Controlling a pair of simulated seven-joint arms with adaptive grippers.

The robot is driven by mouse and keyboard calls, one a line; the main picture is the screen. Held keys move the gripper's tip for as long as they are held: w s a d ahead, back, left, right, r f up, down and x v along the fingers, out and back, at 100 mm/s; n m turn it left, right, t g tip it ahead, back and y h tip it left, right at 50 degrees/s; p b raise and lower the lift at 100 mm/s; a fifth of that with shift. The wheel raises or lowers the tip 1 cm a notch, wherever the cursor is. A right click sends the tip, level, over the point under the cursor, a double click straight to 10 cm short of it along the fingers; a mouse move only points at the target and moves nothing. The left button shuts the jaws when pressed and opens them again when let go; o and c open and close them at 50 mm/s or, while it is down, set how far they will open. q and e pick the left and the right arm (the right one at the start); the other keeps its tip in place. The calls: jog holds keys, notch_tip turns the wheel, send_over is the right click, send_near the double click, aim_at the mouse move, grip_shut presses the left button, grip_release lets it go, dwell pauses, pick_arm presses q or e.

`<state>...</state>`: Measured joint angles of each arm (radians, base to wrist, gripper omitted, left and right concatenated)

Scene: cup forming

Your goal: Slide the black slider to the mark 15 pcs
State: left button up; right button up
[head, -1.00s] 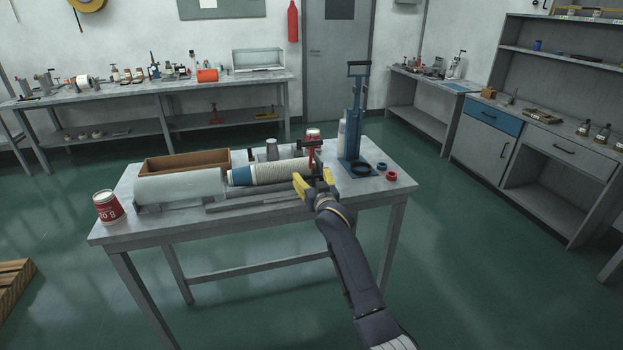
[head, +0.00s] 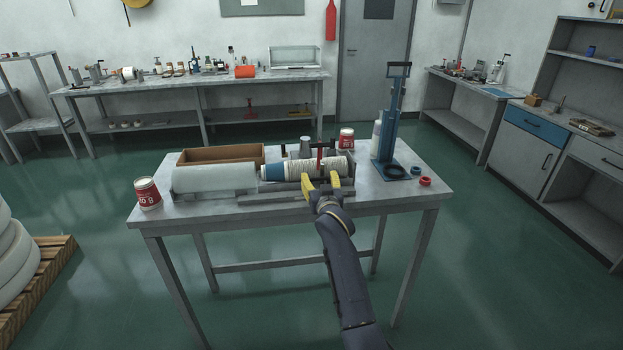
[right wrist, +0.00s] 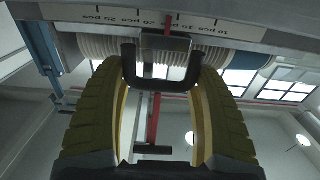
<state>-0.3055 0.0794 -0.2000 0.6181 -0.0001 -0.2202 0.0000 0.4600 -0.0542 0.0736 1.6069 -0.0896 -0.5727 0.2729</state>
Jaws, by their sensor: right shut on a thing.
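The black slider (right wrist: 182,80) has a U-shaped handle and a red pointer (right wrist: 142,20). It sits on the cup rail with a printed scale (right wrist: 205,22). My right gripper (head: 321,182) is at the front of the rail, its yellow fingers shut on the slider's handle in the right wrist view (right wrist: 160,95). A stack of white paper cups (head: 301,168) with a blue end lies along the rail. My left gripper is out of view.
The rail is on a grey table (head: 407,197). A red-labelled can (head: 148,194) and a brown open box (head: 220,155) are at the left. A blue press (head: 389,130) and red rings (head: 425,181) stand at the right.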

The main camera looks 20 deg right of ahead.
jog(key=shift+a, duration=0.5)
jog(key=o, duration=1.3)
jog(key=shift+d, duration=0.1)
jog(key=shift+s, duration=0.1)
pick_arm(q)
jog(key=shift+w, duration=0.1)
pick_arm(e)
jog(key=s, duration=0.4)
jog(key=s+a, duration=0.1)
jog(key=s, duration=0.2)
jog(key=s+a, duration=0.1)
jog(key=s, duration=0.3)
jog(key=shift+s, duration=0.35)
